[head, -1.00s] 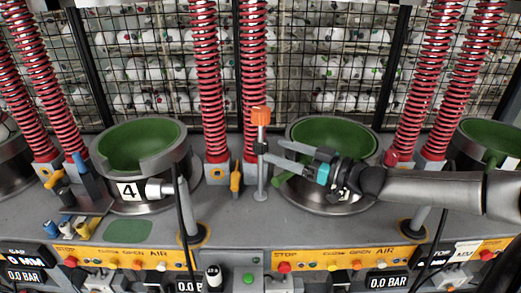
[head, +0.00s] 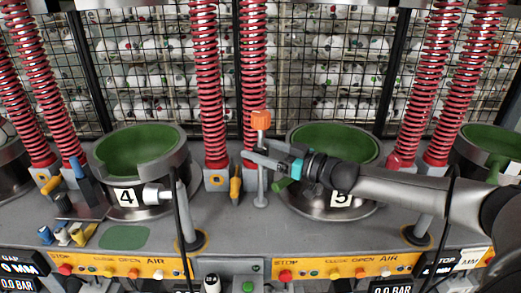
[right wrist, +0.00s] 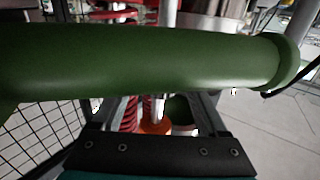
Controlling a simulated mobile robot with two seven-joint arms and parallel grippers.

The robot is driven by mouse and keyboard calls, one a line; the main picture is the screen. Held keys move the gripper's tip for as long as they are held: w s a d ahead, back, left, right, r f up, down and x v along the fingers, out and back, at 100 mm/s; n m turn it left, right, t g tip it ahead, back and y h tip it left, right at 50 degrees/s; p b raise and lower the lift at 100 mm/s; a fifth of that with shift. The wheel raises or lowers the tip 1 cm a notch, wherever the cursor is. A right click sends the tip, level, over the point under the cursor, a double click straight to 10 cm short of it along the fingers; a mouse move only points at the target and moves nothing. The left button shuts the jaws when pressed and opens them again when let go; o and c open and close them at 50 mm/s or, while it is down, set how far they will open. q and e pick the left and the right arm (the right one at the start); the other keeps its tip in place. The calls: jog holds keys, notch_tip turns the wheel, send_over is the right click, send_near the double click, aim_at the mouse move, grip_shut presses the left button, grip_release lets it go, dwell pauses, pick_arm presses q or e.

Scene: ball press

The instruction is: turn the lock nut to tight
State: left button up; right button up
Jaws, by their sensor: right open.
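An orange knob (head: 260,120) tops a grey upright post (head: 261,185) between press 4 and press 5. I cannot tell for certain whether this orange piece is the lock nut. My right gripper (head: 253,153) is open and reaches in from the right, its fingers level with the post just below the orange knob. In the right wrist view, the orange knob (right wrist: 155,127) shows between the two spread fingers; I see no grip on it. A green bar crosses that view in front of the fingers and hides part of what lies beyond. My left gripper is out of view.
Bowl press 5 (head: 340,199) stands under my right forearm, and bowl press 4 (head: 125,196) stands left. Red springs (head: 207,80) rise behind the post. A yellow-handled tool (head: 236,185) is close left of it. Control panels with buttons line the front edge.

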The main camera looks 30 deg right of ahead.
dwell(0.3)
grip_shut()
dwell(0.5)
